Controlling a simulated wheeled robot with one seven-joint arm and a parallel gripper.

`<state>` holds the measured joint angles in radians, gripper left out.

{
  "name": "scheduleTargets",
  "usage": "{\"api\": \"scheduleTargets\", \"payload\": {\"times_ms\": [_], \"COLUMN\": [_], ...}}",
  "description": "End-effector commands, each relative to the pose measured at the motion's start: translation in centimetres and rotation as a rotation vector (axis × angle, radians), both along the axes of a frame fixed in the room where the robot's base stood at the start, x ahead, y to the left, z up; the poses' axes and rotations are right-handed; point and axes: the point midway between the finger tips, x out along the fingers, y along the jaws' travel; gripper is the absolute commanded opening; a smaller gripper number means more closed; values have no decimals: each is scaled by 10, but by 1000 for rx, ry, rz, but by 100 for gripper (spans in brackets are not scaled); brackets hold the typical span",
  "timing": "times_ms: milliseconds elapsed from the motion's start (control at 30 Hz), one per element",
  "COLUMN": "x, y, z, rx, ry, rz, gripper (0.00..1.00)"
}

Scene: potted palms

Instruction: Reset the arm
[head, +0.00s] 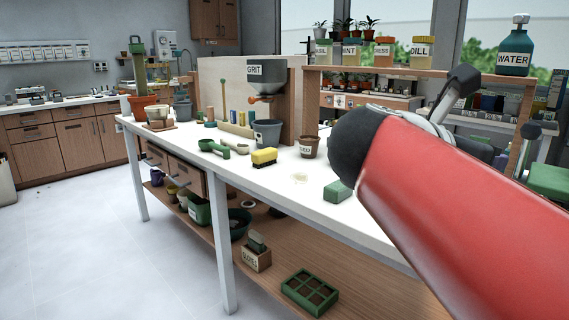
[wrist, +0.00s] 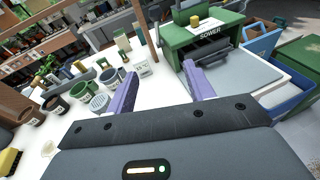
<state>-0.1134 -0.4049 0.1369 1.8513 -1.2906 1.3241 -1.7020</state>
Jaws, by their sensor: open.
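My gripper (wrist: 160,80) shows in the wrist view with its two purple fingers spread wide apart. Nothing is between them. The fingers point out over the white bench top (wrist: 165,97), toward a green machine marked SOWER (wrist: 208,38). In the head view my raised red arm crosses the right side, above the bench (head: 245,170). The fingers are not clearly visible there.
A green block (head: 338,191), a yellow-topped brush (head: 264,156) and a brown pot (head: 309,147) stand near the arm. A GRIT hopper (head: 267,75) rises behind. A shelf (head: 400,71) bears labelled jars and a WATER bottle (head: 514,50). The floor (head: 95,240) at left is clear.

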Motion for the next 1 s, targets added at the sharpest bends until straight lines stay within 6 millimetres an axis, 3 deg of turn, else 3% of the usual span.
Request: {"api": "scheduleTargets", "payload": {"times_ms": [267, 567, 667, 800, 900, 1000], "x": [-8, -32, -47, -73, -86, -95], "y": [0, 12, 25, 54, 73, 87], "z": [-50, -141, -186, -248, -277, -295], "rx": [257, 766, 1031, 1441, 1647, 1774], "ry": [-120, -363, -499, -735, -873, -971], "rz": [-25, -188, -340, -690, -949, -1157], "gripper": [53, 53, 53, 53, 53, 53]}}
